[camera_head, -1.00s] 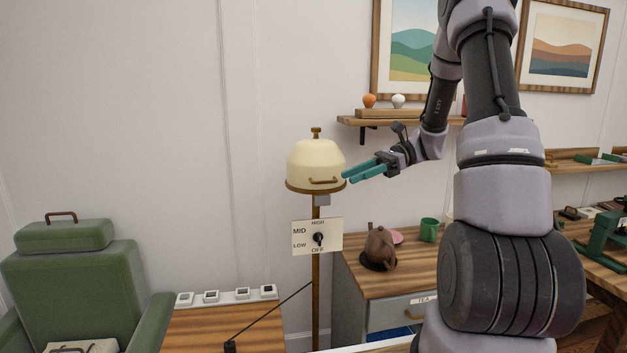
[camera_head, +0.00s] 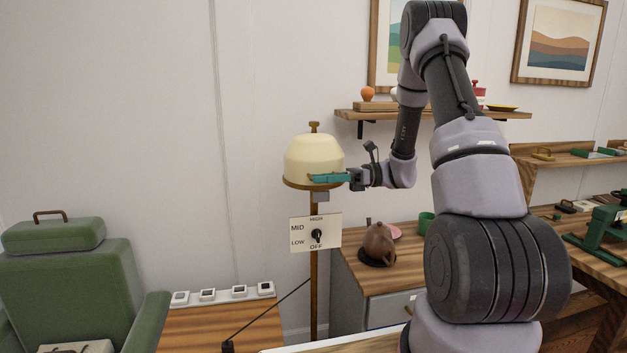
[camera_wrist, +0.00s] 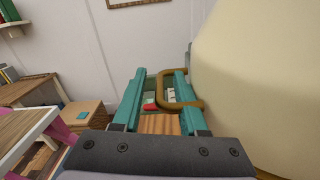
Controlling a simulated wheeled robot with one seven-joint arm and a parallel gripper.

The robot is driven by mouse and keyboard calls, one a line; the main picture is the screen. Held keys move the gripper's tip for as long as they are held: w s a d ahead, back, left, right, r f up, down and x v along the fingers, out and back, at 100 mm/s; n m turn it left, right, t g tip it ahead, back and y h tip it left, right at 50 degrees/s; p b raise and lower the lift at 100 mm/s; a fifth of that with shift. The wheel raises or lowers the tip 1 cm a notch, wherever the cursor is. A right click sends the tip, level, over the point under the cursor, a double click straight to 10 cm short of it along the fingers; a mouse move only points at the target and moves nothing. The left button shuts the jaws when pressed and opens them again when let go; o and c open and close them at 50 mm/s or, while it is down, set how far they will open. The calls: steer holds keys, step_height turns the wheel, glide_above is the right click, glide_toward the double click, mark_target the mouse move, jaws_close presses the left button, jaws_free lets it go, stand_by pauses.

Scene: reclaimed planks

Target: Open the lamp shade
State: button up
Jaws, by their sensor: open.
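The lamp shade (camera_head: 313,155) is a cream dome on a brass rim, on a brass floor-lamp pole in the head view. It looks closed, sitting on its rim. My gripper (camera_head: 318,178) is at the front of the shade, reaching in from the right, and covers most of the handle. In the wrist view the shade (camera_wrist: 265,80) fills the right side. Its brass handle (camera_wrist: 161,88) has its bar between the two open fingers of my gripper (camera_wrist: 160,74). The right finger appears to lie between the bar and the shade. Contact cannot be told.
A switch plate (camera_head: 315,232) with a dial hangs on the pole below the shade. A green armchair (camera_head: 80,280) stands at the left. A wooden cabinet with a brown teapot (camera_head: 379,243) is at the right, under a wall shelf (camera_head: 430,114).

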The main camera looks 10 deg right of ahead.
steer(key=shift+a, duration=1.1)
jaws_close()
stand_by(0.7)
